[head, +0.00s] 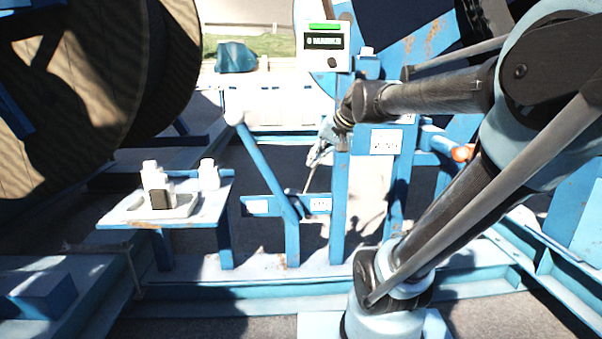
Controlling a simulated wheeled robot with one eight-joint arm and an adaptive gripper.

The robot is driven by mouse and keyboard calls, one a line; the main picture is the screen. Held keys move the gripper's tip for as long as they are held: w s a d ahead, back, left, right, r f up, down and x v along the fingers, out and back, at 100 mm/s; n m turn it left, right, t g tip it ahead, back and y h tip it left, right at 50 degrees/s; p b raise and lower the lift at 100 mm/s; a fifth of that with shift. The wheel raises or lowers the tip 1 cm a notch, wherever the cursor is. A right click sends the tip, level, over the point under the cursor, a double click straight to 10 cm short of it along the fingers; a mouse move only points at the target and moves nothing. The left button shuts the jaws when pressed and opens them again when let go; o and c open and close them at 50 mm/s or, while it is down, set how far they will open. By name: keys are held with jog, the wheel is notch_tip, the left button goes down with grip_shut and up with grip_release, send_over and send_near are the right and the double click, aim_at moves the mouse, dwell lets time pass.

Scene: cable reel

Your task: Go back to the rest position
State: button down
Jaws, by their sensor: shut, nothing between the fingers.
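My gripper (318,157) shows small in the middle of the head view, at the end of my arm. It is shut with nothing between the fingers. It hangs in front of the blue frame, just left of a blue upright post (340,205) and above a small white label plate (320,204). My arm comes in from the right and bends over at the top right. Part of the wrist overlaps the post, and I cannot tell whether it touches.
A display box (323,47) with a green top stands on the post. A large cable reel (75,90) fills the upper left. Blue beams and a slanted lever (268,172) surround my gripper.

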jog(key=s+d+f+g+h, duration=0.1)
jog(key=s+d+f+h, duration=0.2)
jog(key=s+d+f, duration=0.4)
jog(key=s+d+f+g+h, duration=0.1)
jog(key=s+d+f+h, duration=0.2)
jog(key=s+d+f, duration=0.5)
jog(key=s+f, duration=0.3)
jog(key=f, duration=0.3)
jog(key=shift+s+n+g, duration=0.4)
